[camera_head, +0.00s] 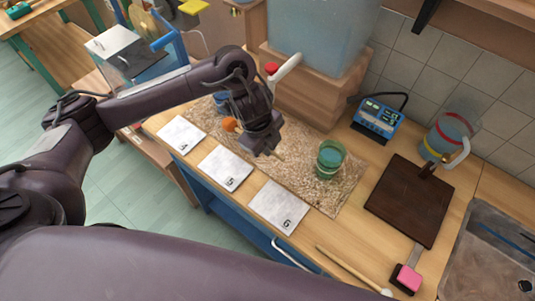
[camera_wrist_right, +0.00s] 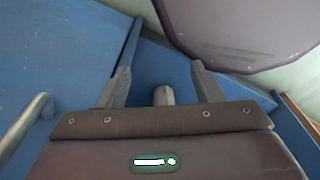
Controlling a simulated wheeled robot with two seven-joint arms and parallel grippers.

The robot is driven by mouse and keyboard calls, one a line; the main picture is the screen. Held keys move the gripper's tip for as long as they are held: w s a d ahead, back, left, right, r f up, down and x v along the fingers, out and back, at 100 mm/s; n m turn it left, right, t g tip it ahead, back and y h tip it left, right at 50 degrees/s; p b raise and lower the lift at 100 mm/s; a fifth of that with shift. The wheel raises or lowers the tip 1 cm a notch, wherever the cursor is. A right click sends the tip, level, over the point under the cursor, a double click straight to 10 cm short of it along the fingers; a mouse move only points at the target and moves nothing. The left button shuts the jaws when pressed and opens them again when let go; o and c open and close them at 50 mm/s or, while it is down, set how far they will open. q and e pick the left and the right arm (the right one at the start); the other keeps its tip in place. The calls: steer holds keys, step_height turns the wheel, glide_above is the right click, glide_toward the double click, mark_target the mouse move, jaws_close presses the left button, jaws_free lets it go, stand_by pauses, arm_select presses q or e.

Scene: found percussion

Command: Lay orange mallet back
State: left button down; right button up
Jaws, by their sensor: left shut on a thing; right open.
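The orange mallet shows its round orange head (camera_head: 230,124) at the left side of my left gripper (camera_head: 266,149) in the head view. The gripper is shut on the mallet, above the speckled mat (camera_head: 300,185). A short pale end of the handle shows past the fingers; the gripper hides the middle. I cannot tell whether the mallet touches the mat. My right gripper (camera_wrist_right: 162,84) is open and empty in the right wrist view, in front of blue cabinet panels (camera_wrist_right: 60,45).
A green glass (camera_head: 330,160) stands on the mat, right of my left gripper. A blue cup (camera_head: 221,100) is partly hidden behind the gripper. Numbered cards (camera_head: 278,205) line the front edge. A pale-tipped stick (camera_head: 350,270) and a dark board (camera_head: 410,200) lie to the right.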

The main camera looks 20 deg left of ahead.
arm_select(q)
steer(key=x, duration=0.1)
steer(key=b+x, duration=0.1)
steer(key=x, duration=0.1)
steer(key=shift+s+a, duration=0.2)
steer(key=shift+s, duration=0.1)
steer(key=shift+f, duration=0.25)
arm_select(e)
steer(key=shift+s+d+f, duration=0.7)
steer(key=shift+s+f, duration=0.1)
steer(key=shift+s, duration=0.1)
steer(key=shift+f, duration=0.1)
arm_select(q)
steer(key=c, duration=1.5)
jaws_free()
steer(key=shift+f, duration=0.1)
arm_select(e)
steer(key=shift+w, duration=0.15)
